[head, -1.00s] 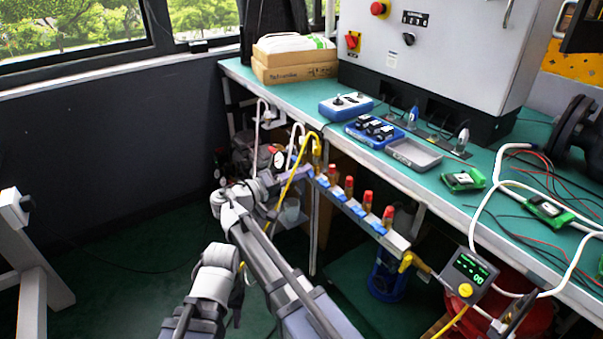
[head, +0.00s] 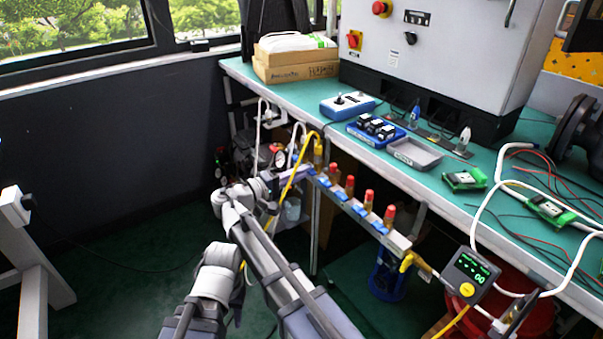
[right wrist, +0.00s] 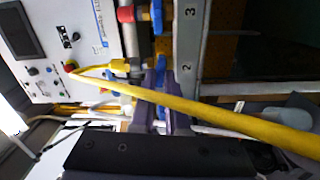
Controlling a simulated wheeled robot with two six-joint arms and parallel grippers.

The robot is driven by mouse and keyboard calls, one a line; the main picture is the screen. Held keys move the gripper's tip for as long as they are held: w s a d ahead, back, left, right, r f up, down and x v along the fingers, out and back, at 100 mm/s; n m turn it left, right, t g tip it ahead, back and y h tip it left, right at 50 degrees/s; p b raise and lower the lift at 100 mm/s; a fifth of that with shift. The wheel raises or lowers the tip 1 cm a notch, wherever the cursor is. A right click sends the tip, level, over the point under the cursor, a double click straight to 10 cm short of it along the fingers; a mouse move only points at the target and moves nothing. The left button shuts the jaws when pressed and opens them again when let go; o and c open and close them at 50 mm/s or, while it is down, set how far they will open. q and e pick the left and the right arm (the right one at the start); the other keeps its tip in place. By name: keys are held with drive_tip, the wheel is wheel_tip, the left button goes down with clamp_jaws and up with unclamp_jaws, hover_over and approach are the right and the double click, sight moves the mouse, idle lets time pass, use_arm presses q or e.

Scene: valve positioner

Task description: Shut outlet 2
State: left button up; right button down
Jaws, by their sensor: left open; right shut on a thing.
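The outlet rail (head: 400,241) runs along the bench front, with several red-capped brass outlets and blue handles. In the right wrist view the rail (right wrist: 187,40) carries the marks 2 and 3. The blue handle of outlet 2 (right wrist: 160,72) is beside mark 2, in line with the yellow hose fitting (right wrist: 120,65). My right gripper (right wrist: 160,96) is shut on this handle; the yellow hose (right wrist: 215,115) crosses in front and hides part of the grip. In the head view my right gripper (head: 297,174) is at the rail's far left end. My left gripper (head: 238,300) is low, apart from the rail, its fingers hard to make out.
A small meter (head: 471,272) with a lit display hangs by the rail's near end. The green bench (head: 470,205) above holds a blue box, a grey tray (head: 414,153) and green boards. The yellow hose loops close to my right gripper.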

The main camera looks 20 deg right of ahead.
drive_tip(key=shift+f+n, duration=0.1)
drive_tip(key=shift+n, duration=0.8)
drive_tip(key=c, duration=0.9)
unclamp_jaws()
